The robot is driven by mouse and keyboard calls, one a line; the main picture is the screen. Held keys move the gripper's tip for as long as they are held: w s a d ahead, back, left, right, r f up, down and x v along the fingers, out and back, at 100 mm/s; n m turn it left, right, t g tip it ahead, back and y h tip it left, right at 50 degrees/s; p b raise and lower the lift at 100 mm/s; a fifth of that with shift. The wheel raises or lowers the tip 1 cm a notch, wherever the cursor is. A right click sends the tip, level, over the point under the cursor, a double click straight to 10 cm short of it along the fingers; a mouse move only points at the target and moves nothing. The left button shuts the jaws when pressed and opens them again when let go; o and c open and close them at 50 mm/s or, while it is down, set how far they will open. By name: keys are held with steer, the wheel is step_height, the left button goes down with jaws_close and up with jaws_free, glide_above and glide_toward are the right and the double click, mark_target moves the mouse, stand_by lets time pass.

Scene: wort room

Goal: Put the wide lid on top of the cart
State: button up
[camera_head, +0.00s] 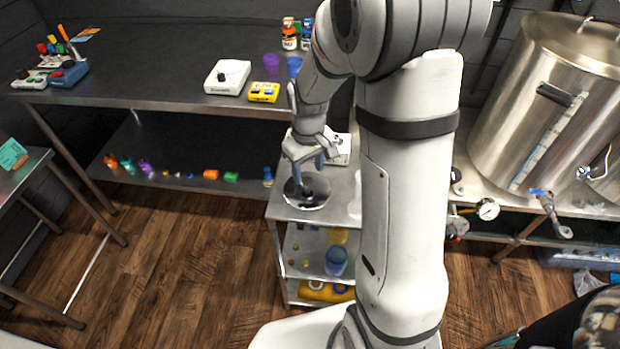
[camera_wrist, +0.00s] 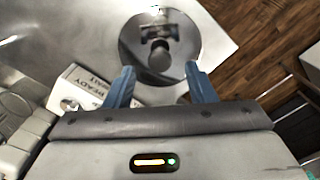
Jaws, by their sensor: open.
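The wide lid (camera_head: 316,201) is a shiny round metal disc with a dark knob at its middle. It lies flat on the metal top of the cart (camera_head: 288,208), near its front edge. In the wrist view the lid (camera_wrist: 186,48) is ahead of the fingertips, and the cart top (camera_wrist: 92,28) shows around it. My gripper (camera_head: 308,172) is just above and behind the lid; its two blue fingers (camera_wrist: 159,82) are apart with nothing between them. Whether a fingertip touches the lid's rim is unclear.
A white box with print (camera_wrist: 78,88) stands on the cart close to my gripper. Cups sit on the lower shelf, including a blue cup (camera_head: 336,260). A steel bench (camera_head: 160,90) is behind left, and a large steel kettle (camera_head: 540,100) stands at right. Wood floor is clear at left.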

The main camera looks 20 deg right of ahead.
mark_target(309, 182)
step_height(309, 182, up, 6)
steer(key=r, duration=0.1)
steer(key=s+d+r+m+t, duration=0.1)
steer(key=s+r+m, duration=0.3)
steer(key=s, duration=1.3)
step_height(309, 182, up, 3)
steer(key=shift+r+m+t, duration=0.1)
steer(key=shift+m+t, duration=0.2)
steer(key=shift+t, duration=0.5)
